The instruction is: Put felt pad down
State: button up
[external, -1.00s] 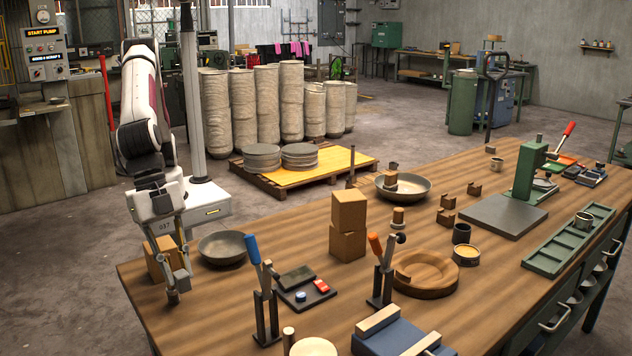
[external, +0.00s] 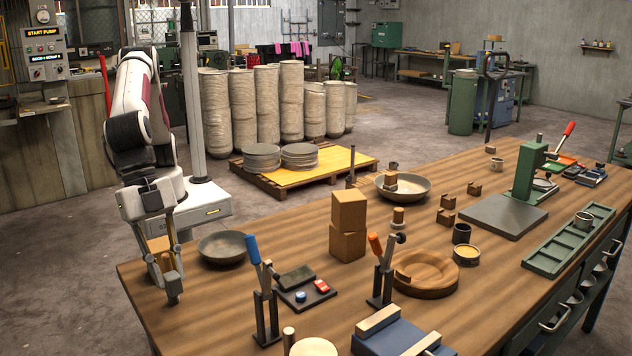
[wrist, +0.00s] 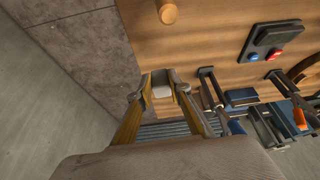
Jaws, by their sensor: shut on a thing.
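My gripper (external: 173,287) is at the left end of the wooden workbench (external: 215,300), pointing down close to the bench's left edge. Its fingers are shut on a small piece, taken to be the felt pad, which looks pale grey between the fingertips in the wrist view (wrist: 163,91). In the external view the fingers mostly hide the pad, and I cannot tell whether it touches the bench. The gripper also shows in the wrist view (wrist: 164,84).
A grey bowl (external: 222,248) stands right of my gripper. A blue-handled clamp (external: 255,270) and a black button tray (external: 305,291) are farther right. Stacked brown blocks (external: 348,225) stand behind them.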

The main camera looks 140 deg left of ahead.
jog(key=shift+f, duration=0.15)
jog(key=shift+f, duration=4.65)
jog(key=shift+f, duration=0.2)
jog(key=o, duration=0.9)
jog(key=shift+r, duration=0.1)
jog(key=shift+a+v, duration=0.15)
jog(key=shift+v, duration=1.75)
jog(key=shift+a+v, duration=0.2)
jog(key=shift+v, duration=1.75)
jog(key=shift+s, duration=0.1)
